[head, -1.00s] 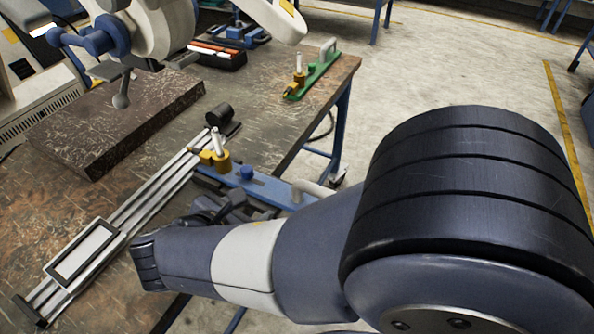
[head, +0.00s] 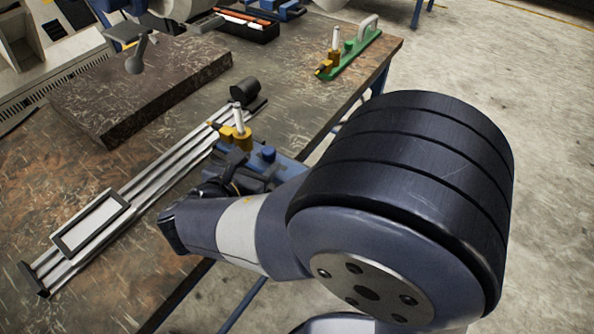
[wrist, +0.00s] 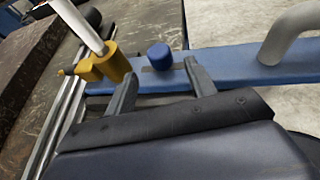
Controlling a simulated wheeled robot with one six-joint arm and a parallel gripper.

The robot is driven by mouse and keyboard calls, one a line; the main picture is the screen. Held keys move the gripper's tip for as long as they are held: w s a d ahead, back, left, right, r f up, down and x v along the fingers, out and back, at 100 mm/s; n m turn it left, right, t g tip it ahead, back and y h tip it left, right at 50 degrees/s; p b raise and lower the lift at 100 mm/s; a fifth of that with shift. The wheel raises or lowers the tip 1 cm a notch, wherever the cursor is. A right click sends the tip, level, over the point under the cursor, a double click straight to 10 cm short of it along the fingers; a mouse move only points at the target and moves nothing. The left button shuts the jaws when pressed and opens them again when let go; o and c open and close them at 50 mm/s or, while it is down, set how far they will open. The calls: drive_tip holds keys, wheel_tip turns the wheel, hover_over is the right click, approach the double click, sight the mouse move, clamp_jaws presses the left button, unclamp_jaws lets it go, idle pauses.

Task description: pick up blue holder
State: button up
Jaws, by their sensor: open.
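The blue holder is a flat blue bar with a blue knob, a yellow clamp holding a white rod, and a grey handle. In the wrist view the bar (wrist: 225,65) runs across the picture, with the handle at the right and the clamp at the left. In the head view the holder (head: 268,155) lies at the table's edge, partly hidden behind my arm. My gripper (wrist: 160,68) is open and empty. Its fingers point at the bar, one on each side of the knob in the picture. I cannot tell whether they touch it.
A metal rail with a framed plate (head: 90,225) lies left of the holder. A dark stone slab (head: 140,95) is farther back. A similar green holder (head: 350,58) stands near the far table edge. A black tray (head: 247,28) sits behind. Open floor lies to the right.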

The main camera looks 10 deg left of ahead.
sight(265, 158)
drive_tip(key=x, duration=0.3)
drive_tip(key=shift+w+d, duration=0.2)
drive_tip(key=shift+w, duration=0.1)
clamp_jaws()
idle(0.3)
drive_tip(key=shift+r, duration=0.1)
